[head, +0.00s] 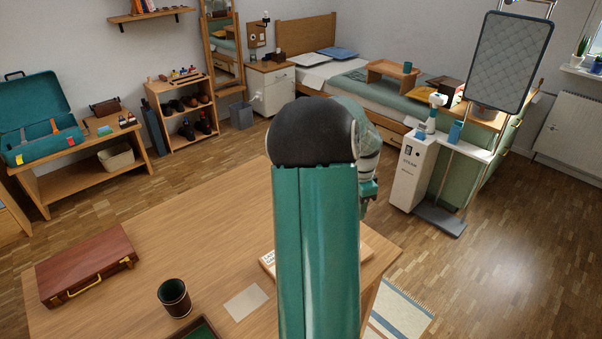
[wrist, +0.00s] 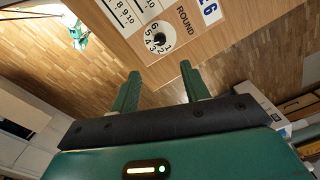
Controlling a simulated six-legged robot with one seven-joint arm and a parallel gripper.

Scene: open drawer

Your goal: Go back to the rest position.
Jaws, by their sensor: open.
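My gripper (wrist: 160,72) is open in the wrist view, with its two green fingers apart and nothing between them. In the head view, my gripper shows only in small part at the right of my green arm, which hides much of the middle. The wooden table (head: 140,225) is below and in front of me. A wooden board (head: 382,250) lies near its right edge, largely hidden by my arm. The wrist view shows a wooden surface with a white score card (wrist: 135,15), a round dial (wrist: 159,38) and the word "ROUND" beyond the fingertips.
On the table are a brown case (head: 88,264), a dark cup (head: 174,297), a pale sheet (head: 246,302) and a green-lined tray (head: 197,330). The floor (head: 520,250) at the right is clear.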

